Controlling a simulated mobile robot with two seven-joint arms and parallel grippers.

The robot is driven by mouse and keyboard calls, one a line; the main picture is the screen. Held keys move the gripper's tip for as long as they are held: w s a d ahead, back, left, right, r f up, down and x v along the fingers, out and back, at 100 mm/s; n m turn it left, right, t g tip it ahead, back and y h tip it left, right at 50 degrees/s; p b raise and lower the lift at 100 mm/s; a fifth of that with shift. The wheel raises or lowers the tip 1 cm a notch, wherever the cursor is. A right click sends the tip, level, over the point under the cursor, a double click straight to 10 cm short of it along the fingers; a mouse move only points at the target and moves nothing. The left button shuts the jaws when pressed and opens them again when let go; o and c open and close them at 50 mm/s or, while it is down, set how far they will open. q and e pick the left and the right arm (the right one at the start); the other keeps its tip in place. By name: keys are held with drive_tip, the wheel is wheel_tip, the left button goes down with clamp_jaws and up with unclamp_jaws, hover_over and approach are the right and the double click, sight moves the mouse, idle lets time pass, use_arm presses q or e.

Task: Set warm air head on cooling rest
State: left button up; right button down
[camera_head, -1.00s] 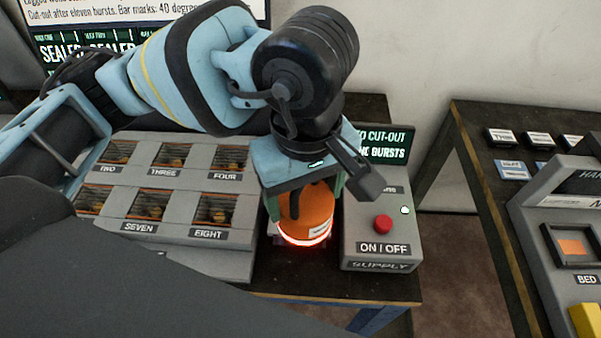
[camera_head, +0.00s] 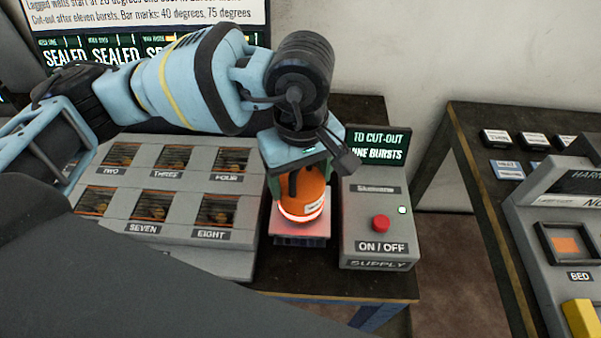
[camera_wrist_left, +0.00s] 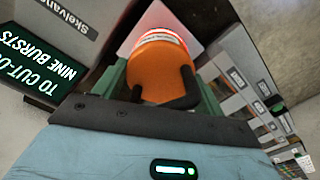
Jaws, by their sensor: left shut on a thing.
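The orange warm air head (camera_head: 308,193) is upright, with a glowing red-white ring at its lower end. My left gripper (camera_head: 300,180) is shut on it from above, green fingers at its sides. The head also shows between the fingers in the left wrist view (camera_wrist_left: 155,75). Below it is a small grey block, apparently the cooling rest (camera_head: 300,241), its top lit pink by the glow. I cannot tell whether the head touches it or hangs just above. My right gripper is not in view.
The grey supply box (camera_head: 378,225) with a red button stands close on the right. The rack of labelled wells (camera_head: 165,205) stands close on the left. A dark table (camera_head: 480,190) with labelled tiles and a machine is farther right, across a gap.

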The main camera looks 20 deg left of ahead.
use_arm(q)
drive_tip(key=shift+f, duration=0.15)
drive_tip(key=o, duration=1.4)
drive_tip(key=shift+o, duration=0.2)
wheel_tip(320, 180, up, 12)
drive_tip(key=shift+r, duration=0.15)
